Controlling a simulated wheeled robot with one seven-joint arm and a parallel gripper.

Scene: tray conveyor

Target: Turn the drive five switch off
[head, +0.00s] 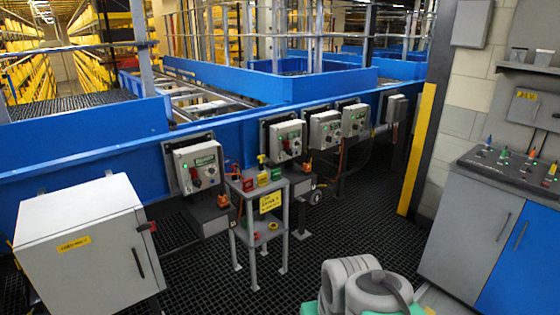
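Several grey drive boxes are mounted in a row along the blue conveyor side. The nearest box (197,167) is at the left, with a green light, a dark label and a dark switch handle on its face. Beyond it are a second box (287,141), a third (325,131) and a fourth (355,120). My gripper is not in view; only my arm links show at the bottom.
A grey cabinet (85,250) stands at the front left. A small grey stand (262,238) with coloured items is before the boxes. A yellow-edged post (421,135) and a workbench (465,230) are on the right. Dark grating floor (345,215) is open between them.

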